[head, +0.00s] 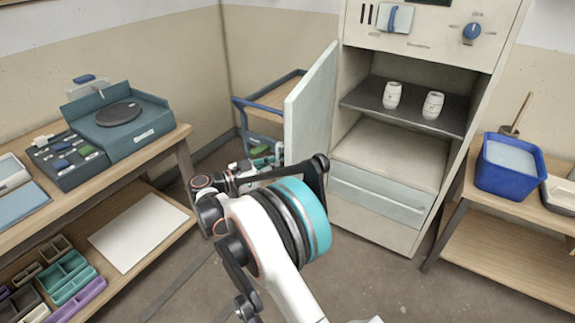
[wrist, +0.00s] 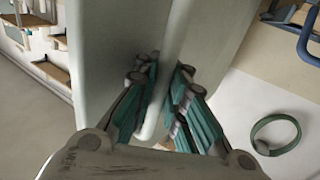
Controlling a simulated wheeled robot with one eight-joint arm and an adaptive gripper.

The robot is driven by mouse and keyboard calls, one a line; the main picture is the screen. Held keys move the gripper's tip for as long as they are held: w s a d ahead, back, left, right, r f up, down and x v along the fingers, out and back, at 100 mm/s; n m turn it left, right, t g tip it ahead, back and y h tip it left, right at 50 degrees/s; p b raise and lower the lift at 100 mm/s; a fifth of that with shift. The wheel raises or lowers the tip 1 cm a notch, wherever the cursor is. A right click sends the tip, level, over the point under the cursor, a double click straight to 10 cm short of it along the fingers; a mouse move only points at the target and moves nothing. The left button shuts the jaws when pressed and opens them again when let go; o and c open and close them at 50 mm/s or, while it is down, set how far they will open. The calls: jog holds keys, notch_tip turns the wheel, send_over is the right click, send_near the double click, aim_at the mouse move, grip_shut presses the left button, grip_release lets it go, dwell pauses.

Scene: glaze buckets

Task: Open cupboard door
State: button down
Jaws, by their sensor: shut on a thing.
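The cupboard door (head: 310,105) is a pale grey-white panel. It stands swung out on the left of the tall cream cupboard (head: 420,45), leaving the front open. In the wrist view, the teal-padded fingers of my gripper (wrist: 167,72) lie on both sides of a pale upright, round-ended part of the door (wrist: 180,40) and are shut on it. I cannot tell whether this part is the handle or the door's edge. In the head view, my arm hides the grip and the door's lower end.
Two white cups (head: 392,95) stand on the dark shelf (head: 400,112) inside. A blue cart (head: 250,104) stands behind the door. A workbench (head: 160,145) is at left. A blue bucket (head: 508,170) sits on a wooden table at right. A green ring (wrist: 275,134) lies at the wrist view's right.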

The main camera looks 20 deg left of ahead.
jog(key=shift+s+a+f, duration=0.1)
jog(key=shift+s+a, duration=0.15)
jog(key=shift+s, duration=0.1)
jog(key=c, duration=1.6)
grip_release()
jog(key=shift+s+a, duration=0.15)
jog(key=shift+s, duration=0.05)
jog(key=shift+c, duration=0.2)
jog(key=v, duration=1.1)
jog(key=shift+s+a, duration=0.2)
